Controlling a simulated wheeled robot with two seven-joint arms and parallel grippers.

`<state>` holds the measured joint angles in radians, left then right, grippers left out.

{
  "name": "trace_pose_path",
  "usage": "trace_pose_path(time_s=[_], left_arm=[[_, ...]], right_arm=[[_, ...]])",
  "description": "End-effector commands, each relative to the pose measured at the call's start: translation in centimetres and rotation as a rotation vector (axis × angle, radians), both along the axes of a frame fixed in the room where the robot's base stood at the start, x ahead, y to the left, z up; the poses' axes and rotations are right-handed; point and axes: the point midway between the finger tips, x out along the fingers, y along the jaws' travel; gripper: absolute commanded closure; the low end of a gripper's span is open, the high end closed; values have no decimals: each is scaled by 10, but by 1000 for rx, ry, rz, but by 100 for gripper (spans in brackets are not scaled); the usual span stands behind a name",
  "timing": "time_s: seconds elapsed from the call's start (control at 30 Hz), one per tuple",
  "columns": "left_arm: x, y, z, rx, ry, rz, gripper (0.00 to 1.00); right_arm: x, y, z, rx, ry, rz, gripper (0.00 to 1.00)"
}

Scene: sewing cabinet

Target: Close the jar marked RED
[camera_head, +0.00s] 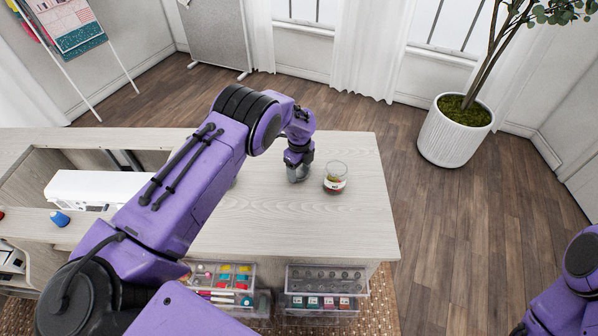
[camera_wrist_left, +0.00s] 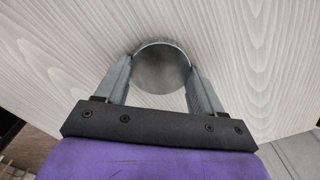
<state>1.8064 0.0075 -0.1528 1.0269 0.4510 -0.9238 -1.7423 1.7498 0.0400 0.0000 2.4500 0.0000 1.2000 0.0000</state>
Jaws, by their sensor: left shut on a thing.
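A clear glass jar (camera_head: 335,178) stands upright on the cabinet top (camera_head: 260,215), with an open rim and a label low on its side. Reddish-brown contents show in it; the label's word is too small to read. My left gripper (camera_head: 298,174) is just left of the jar, apart from it and low over the top. In the left wrist view, my left gripper (camera_wrist_left: 162,85) is shut on a round grey metal lid (camera_wrist_left: 160,70), a finger on each side. My right gripper is outside the views.
A blue thread spool (camera_head: 59,218) and a white machine (camera_head: 95,188) are at the left. Clear drawers (camera_head: 325,300) with small items sit below the front edge. The top right of the jar is clear. A potted plant (camera_head: 455,135) stands on the floor.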

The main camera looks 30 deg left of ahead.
Motion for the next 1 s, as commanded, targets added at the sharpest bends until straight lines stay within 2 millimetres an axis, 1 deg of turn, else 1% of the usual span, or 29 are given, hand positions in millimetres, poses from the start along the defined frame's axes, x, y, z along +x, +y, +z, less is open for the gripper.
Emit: trace_pose_path(time_s=[0.13,0.23,0.33,0.4,0.7,0.9,1.0], left_arm=[[0,0,2,0,0,0,60],[1,0,9,1,-2,0,60],[1,0,22,-1,-3,1,60],[-1,-1,35,-1,-3,0,60],[-46,-26,93,-1,-3,-1,60],[-85,-48,110,2,-1,-3,60],[-100,-57,118,0,-1,-1,60]], right_arm=[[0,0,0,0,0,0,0],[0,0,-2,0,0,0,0],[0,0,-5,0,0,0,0],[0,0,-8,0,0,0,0],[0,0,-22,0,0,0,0],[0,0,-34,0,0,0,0],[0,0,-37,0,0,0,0]])
